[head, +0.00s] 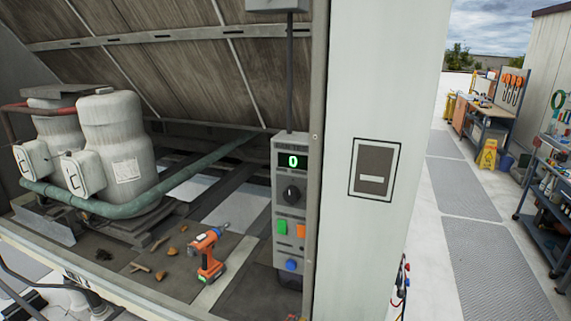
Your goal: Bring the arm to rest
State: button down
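Neither my arm nor my gripper can be made out in the head view. The open cooler housing fills the left and middle. A grey control box (291,215) hangs upright at its right side, with a green "0" on its display (292,161), a dark knob (291,194), and green, orange and blue buttons below. An orange cordless drill (208,254) stands on the cooler's floor, left of the control box.
Two pale compressors (118,150) and a green pipe (120,208) occupy the cooler's left. Small brown debris lies near the drill. A white post (372,90) stands right of the control box. Beyond it are a walkway (460,190), a workbench (487,125) and a blue cart (550,210).

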jog(key=s+d+f+m+g+y+b, duration=0.1)
jog(key=s+d+f+m+g+y, duration=0.15)
jog(key=s+d+f+g, duration=0.35)
jog(key=s+d+f+m+g+y+b, duration=0.1)
jog(key=s+d+m+g+y+b, duration=0.2)
jog(key=s, duration=0.6)
jog(key=s+d+r+m+t+y+b, duration=0.1)
jog(key=d+r+m+b, duration=0.1)
jog(key=d+r+m, duration=0.4)
jog(key=d+m, duration=0.2)
jog(key=m, duration=0.2)
jog(key=shift+s+d+t, duration=0.15)
jog(key=shift+d+t, duration=0.05)
jog(key=shift+t, duration=0.2)
